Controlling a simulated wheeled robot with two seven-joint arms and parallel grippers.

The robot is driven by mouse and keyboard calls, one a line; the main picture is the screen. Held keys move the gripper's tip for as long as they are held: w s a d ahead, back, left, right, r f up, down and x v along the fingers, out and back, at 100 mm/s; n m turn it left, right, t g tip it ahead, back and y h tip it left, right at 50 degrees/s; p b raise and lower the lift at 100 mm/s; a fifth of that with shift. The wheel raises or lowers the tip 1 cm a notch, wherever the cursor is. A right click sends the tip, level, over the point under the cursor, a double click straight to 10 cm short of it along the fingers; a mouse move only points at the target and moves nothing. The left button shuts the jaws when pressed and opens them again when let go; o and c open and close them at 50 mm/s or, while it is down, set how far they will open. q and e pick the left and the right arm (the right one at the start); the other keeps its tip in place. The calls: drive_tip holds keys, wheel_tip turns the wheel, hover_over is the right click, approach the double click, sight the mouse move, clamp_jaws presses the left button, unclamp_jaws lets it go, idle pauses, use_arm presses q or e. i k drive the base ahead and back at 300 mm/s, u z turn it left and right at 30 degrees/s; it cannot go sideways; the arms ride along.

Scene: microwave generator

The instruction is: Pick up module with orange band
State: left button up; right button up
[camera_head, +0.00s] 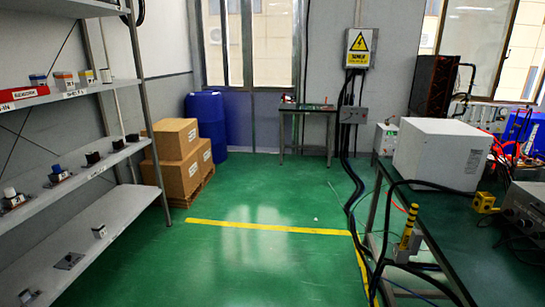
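Several small modules stand in a row on the upper shelf at the left. The module with an orange band (64,82) appears to be the second from the left, a small box with an orange stripe near its top. A module with a blue top (38,80) stands to its left. A module with a darker orange or brown top (87,78) stands to its right, and a small dark one (105,76) is at the end. The bands are small and hard to tell apart at this size. Neither of my grippers is in view.
The grey shelf rack (100,161) holds small parts on lower levels. Cardboard boxes (176,180) and a blue barrel (207,120) stand behind. A workbench (460,230) with a white box (442,153) is right. The green floor between is clear.

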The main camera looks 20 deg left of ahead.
sight(66, 82)
drive_tip(key=u, duration=0.35)
drive_tip(key=i, duration=2.2)
drive_tip(key=u, duration=0.85)
drive_tip(key=i, duration=1.15)
drive_tip(key=u, duration=1.85)
drive_tip(key=i, duration=0.85)
drive_tip(key=u, duration=0.9)
